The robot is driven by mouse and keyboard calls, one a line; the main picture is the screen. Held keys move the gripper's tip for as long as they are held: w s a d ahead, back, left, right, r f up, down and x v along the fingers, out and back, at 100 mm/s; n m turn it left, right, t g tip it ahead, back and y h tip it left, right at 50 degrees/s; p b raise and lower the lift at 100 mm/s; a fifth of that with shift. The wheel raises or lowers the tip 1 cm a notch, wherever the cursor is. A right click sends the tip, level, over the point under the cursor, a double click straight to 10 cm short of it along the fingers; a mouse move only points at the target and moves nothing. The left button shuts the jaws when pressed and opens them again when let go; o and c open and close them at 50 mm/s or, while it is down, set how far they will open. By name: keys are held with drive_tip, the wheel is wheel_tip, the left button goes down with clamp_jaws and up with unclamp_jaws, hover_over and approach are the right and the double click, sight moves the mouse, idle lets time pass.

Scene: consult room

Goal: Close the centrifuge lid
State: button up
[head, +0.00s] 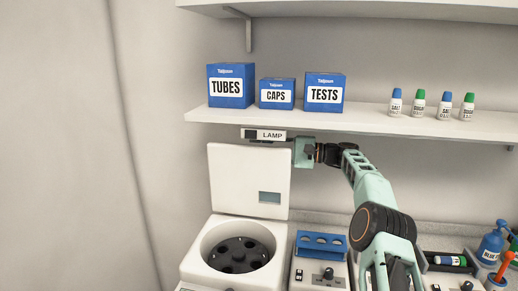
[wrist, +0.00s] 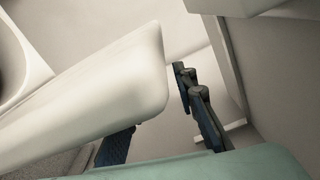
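The white centrifuge (head: 192,262) stands at the lower left of the head view, with its dark rotor (head: 238,254) exposed. Its lid (head: 235,175) is open and stands upright at the back of the bowl. In the wrist view the lid (wrist: 105,90) is a large pale slab, close to the camera. My gripper (head: 303,152) is at the lid's upper right edge, just under the shelf.
The shelf (head: 365,121) with boxes and small bottles hangs just above my gripper, with a LAMP label (head: 271,135) under it. A blue tube rack (head: 321,245) stands right of the centrifuge. A blue bottle (head: 491,243) is at far right. The wall left is bare.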

clamp_jaws()
idle(0.3)
